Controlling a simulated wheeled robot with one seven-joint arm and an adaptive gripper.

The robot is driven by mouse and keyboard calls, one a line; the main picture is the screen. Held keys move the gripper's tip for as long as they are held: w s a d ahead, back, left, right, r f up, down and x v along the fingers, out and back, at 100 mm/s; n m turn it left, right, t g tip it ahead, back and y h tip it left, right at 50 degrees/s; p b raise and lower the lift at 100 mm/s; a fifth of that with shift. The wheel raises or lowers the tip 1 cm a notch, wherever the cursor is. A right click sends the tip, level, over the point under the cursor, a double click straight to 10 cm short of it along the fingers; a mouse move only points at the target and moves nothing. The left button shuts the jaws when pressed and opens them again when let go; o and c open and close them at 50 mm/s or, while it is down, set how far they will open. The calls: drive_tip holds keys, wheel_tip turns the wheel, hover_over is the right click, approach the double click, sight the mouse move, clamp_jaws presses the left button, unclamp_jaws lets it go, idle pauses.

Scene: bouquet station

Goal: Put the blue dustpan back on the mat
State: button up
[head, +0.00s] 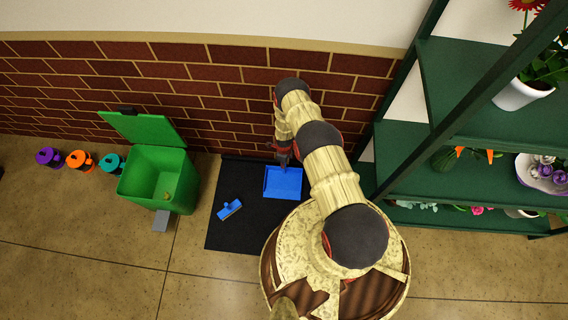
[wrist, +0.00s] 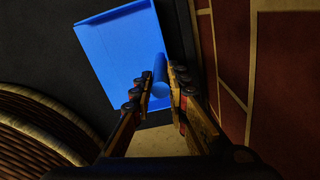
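The blue dustpan (head: 283,183) is over the right part of the black mat (head: 236,237), its pan toward the room and its handle toward the brick wall. My gripper (head: 284,158) is at the handle end. In the wrist view the dustpan (wrist: 122,45) fills the upper middle, and its round handle lies between my two fingers (wrist: 163,76). The fingers are close in on both sides, and the gripper looks shut on the handle. I cannot tell whether the pan touches the mat or is slightly above it.
A blue brush (head: 230,209) lies on the mat's left part. An open green bin (head: 158,180) stands left of the mat. Green shelves (head: 400,150) with plants stand close on the right. The brick wall (head: 230,85) is just behind my gripper. The mat's front part is clear.

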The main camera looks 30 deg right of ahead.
drive_tip(key=o, duration=0.5)
wheel_tip(320, 180, up, 12)
idle(0.8)
